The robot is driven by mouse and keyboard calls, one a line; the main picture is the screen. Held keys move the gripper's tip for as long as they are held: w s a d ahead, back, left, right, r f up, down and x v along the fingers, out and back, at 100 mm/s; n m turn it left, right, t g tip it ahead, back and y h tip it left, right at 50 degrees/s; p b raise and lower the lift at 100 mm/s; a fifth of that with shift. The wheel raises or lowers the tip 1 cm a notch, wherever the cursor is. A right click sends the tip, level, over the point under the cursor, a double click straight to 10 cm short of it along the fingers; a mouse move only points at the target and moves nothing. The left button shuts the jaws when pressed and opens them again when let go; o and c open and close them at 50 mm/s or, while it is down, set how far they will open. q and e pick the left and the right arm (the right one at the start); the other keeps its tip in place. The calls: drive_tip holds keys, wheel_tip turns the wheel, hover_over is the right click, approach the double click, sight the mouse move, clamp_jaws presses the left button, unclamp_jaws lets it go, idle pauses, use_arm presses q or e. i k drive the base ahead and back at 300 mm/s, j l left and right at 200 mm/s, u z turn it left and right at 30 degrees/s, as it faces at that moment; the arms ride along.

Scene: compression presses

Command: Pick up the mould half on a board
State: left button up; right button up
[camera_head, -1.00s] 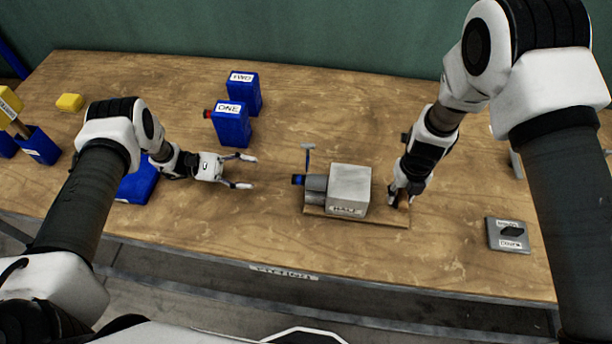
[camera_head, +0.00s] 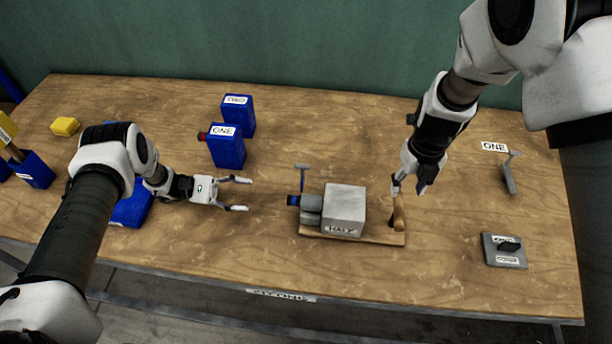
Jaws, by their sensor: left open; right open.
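The mould half (camera_head: 345,205) is a grey block with a label reading "HALF" and a cylinder with a blue end on its left side. It sits on a thin wooden board (camera_head: 375,237) lying on the table. An upright wooden handle (camera_head: 399,215) stands at the board's right end. My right gripper (camera_head: 410,188) is open, pointing down just above and behind the handle. Whether a fingertip touches the handle I cannot tell. My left gripper (camera_head: 246,194) is open and empty, to the left of the mould half and pointing right.
A grey plate with a black knob (camera_head: 503,252) lies at the right. The table front between the grippers is clear.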

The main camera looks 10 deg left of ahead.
sight(343, 214)
drive_tip(key=k, duration=1)
